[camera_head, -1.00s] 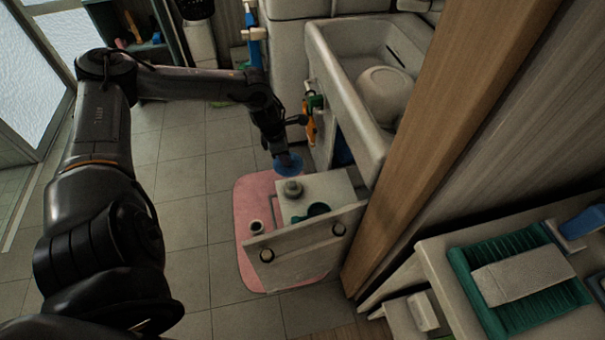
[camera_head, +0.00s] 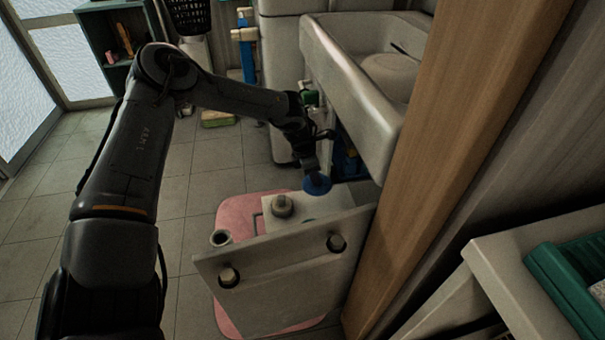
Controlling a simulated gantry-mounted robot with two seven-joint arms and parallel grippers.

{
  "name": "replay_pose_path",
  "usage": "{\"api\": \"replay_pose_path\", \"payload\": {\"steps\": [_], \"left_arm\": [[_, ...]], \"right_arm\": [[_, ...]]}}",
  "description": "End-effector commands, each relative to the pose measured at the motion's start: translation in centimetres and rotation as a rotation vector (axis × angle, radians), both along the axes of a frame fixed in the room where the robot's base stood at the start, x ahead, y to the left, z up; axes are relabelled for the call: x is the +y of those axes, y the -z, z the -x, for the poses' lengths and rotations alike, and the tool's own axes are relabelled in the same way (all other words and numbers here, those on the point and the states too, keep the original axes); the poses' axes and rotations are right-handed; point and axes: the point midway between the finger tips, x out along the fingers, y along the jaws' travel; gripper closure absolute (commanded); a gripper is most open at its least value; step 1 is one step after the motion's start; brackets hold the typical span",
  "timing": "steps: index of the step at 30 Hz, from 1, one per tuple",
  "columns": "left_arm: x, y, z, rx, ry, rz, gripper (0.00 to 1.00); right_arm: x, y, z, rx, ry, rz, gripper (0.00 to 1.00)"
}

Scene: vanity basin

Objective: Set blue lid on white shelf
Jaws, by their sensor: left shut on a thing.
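The round blue lid (camera_head: 317,186) is held at the tip of my left gripper (camera_head: 314,174), which points down from the upper left. The lid is at the far edge of a white flat surface (camera_head: 330,203) behind a white front panel (camera_head: 290,262) with two round knobs. This may be the white shelf; I cannot tell for sure. Whether the lid touches the surface is unclear. A grey-topped container (camera_head: 282,206) stands on the surface, left of the lid. My right gripper is out of view.
The white basin (camera_head: 350,85) overhangs to the right, with a wooden post (camera_head: 455,150) in front. A green tray (camera_head: 570,275) is at lower right. Tiled floor is open on the left.

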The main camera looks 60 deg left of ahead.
Motion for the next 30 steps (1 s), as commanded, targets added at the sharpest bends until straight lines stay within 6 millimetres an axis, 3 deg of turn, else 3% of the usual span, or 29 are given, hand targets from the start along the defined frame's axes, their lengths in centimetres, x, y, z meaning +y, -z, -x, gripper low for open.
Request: {"api": "replay_pose_path", "payload": {"steps": [1, 5, 23, 30], "left_arm": [[-0.3, 0.9, -0.3, 0.000, 0.004, 0.000, 1.00], [-0.8, 1.4, -0.7, -0.001, 0.010, 0.003, 1.00], [-0.9, 1.5, -0.9, -0.001, 0.014, 0.001, 1.00], [-0.9, 3.2, -0.8, 0.001, 0.012, 0.002, 1.00]], "right_arm": [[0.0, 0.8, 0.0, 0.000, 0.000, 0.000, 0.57], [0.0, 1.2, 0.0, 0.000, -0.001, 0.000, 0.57], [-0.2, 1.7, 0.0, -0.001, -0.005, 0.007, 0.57], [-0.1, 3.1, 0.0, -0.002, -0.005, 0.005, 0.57]]}}
